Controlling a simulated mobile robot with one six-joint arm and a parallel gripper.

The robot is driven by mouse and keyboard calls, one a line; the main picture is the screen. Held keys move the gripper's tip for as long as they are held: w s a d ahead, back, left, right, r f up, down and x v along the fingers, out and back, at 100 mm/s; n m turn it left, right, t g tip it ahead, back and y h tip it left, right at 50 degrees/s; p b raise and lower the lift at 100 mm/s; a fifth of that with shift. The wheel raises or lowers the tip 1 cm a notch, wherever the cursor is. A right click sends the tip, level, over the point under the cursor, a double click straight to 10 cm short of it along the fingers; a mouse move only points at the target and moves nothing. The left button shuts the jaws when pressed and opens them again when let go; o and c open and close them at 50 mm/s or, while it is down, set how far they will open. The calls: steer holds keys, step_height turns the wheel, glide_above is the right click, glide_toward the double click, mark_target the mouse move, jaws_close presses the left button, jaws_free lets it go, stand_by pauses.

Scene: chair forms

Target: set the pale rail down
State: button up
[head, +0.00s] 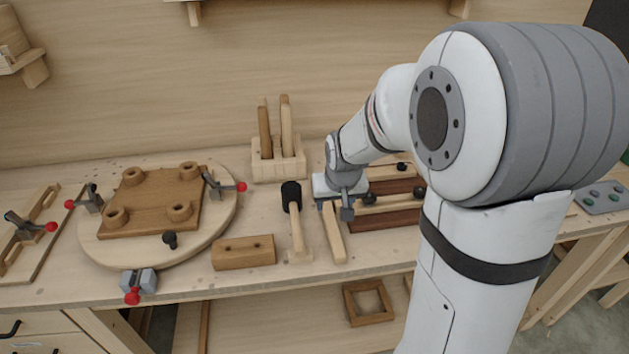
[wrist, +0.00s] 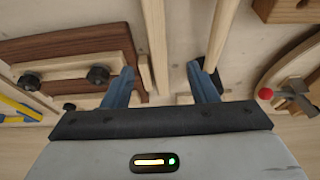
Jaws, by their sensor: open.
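The pale rail (head: 334,232) is a straight light-wood bar on the bench top, reaching toward the front edge. My gripper (head: 337,208) is low over its far end, which it hides in the head view. In the wrist view my gripper (wrist: 163,86) is open, with its blue-grey fingers wide apart. The rail (wrist: 155,42) runs between them, nearer the left finger, with a gap on the right. It seems to rest on the bench; any contact with the left finger is unclear.
A mallet (head: 297,228) lies just left of the rail, beside a brown block (head: 244,252). A round board (head: 222,224) with clamps is farther left. A slotted holder (head: 279,168) stands behind. A dark-wood fixture (head: 388,219) with black knobs is close on the right.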

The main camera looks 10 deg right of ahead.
glide_toward(329, 213)
steer(key=shift+w+a+f, duration=0.15)
steer(key=shift+a+f, duration=0.05)
steer(key=shift+f, duration=0.25)
steer(key=shift+w+a+f, duration=0.15)
steer(key=shift+f, duration=0.3)
steer(key=shift+d+p+x, duration=0.2)
steer(key=shift+p+x, duration=0.25)
steer(key=shift+x, duration=1.35)
steer(key=shift+d+p+x, duration=0.2)
steer(key=shift+p+x, duration=0.25)
steer(key=shift+x, duration=1.4)
steer(key=shift+c, duration=0.3)
jaws_close()
